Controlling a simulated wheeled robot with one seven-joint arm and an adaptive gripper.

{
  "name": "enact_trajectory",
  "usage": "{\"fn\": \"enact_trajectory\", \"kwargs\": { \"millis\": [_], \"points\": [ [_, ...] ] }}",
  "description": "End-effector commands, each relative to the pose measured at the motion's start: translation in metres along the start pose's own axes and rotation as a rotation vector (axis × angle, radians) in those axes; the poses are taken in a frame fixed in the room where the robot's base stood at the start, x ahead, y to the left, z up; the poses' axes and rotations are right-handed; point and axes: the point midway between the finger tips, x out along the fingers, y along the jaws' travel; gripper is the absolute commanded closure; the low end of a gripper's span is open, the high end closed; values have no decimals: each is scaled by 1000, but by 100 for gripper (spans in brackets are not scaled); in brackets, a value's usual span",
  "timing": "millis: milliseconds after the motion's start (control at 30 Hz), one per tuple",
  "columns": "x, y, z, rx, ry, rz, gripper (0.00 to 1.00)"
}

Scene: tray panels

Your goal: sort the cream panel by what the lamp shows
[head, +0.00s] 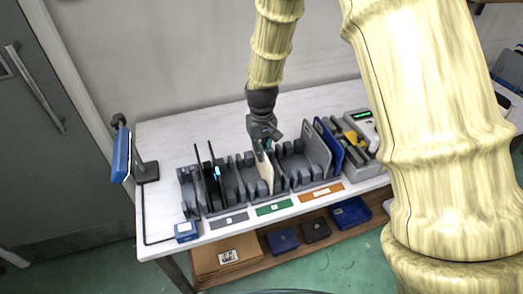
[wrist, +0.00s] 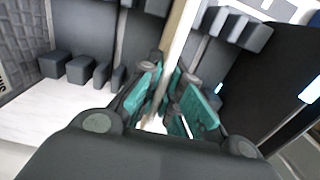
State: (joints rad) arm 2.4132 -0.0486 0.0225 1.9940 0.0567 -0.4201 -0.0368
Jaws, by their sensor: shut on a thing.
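The cream panel (head: 264,175) stands upright in the middle rack (head: 248,180), behind the green label. My gripper (head: 268,143) is at its upper edge from above. In the wrist view my gripper's green-padded fingers (wrist: 170,105) are shut on the cream panel (wrist: 181,35), which runs up between them. The lamp (head: 121,156) looks like a blue flat head on a dark stand at the table's left end. It is seen nearly edge-on, so what it shows cannot be told.
Black panels (head: 212,172) stand left of the cream one; a grey panel (head: 317,151) and a blue panel (head: 328,145) stand right. Grey (head: 229,220), green (head: 274,207) and orange (head: 322,191) labels line the front. A blue box (head: 186,231) sits front left. The table's back left is clear.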

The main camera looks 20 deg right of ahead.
Motion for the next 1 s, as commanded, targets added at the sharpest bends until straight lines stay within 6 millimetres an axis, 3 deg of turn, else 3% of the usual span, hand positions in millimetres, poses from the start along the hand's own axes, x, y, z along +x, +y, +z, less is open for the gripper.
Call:
{"fn": "enact_trajectory", "kwargs": {
  "millis": [433,467,567,1000],
  "points": [
    [1,0,0,0,0,0,100],
    [1,0,0,0,0,0,88],
    [1,0,0,0,1,0,70],
    [-5,0,-1,0,2,0,68]
  ]
}}
